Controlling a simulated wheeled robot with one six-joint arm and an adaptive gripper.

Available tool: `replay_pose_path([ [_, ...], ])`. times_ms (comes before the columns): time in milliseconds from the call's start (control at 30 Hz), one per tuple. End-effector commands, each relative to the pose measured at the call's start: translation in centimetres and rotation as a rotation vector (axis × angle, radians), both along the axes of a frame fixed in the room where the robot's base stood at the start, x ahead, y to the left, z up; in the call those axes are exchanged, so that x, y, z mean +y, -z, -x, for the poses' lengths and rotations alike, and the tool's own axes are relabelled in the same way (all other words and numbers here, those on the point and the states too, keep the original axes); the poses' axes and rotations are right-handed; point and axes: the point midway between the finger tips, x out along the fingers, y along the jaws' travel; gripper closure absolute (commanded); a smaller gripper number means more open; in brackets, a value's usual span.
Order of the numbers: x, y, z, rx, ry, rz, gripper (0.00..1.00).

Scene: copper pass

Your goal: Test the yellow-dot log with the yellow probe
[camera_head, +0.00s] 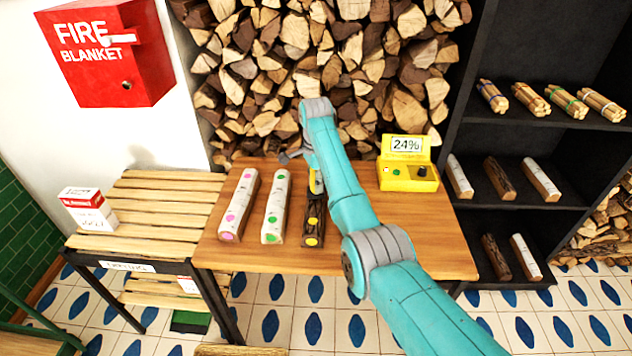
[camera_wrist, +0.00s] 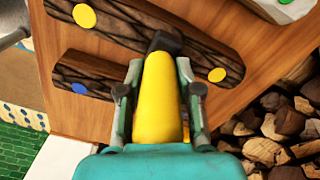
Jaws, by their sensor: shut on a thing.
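My gripper (camera_wrist: 158,92) is shut on the yellow probe (camera_wrist: 157,100), which also shows in the head view (camera_head: 316,183). The probe's dark tip (camera_wrist: 165,42) meets the middle of the yellow-dot log (camera_wrist: 130,38), between its two yellow dots. Whether it presses in is hard to tell. This dark-barked log lies on the wooden table in the head view (camera_head: 314,222), partly under my gripper. The yellow meter (camera_head: 408,173) at the table's back right reads 24%.
A pink-dot log (camera_head: 239,205) and a green-dot log (camera_head: 276,207) lie to the left. A dark blue-dot log (camera_wrist: 85,75) lies beside the yellow-dot log; my arm hides it in the head view. Stacked firewood (camera_head: 320,60) stands behind; shelves (camera_head: 530,125) stand right.

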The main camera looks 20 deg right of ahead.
Motion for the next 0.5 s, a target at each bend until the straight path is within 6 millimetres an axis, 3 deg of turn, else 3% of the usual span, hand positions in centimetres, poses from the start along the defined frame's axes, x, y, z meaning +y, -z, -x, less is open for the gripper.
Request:
replay_pose_path([
  [333,0.0,0.0,0.0,0.002,0.0,0.0,1.0],
  [500,0.0,-1.0,0.0,0.001,0.0,0.0,1.0],
])
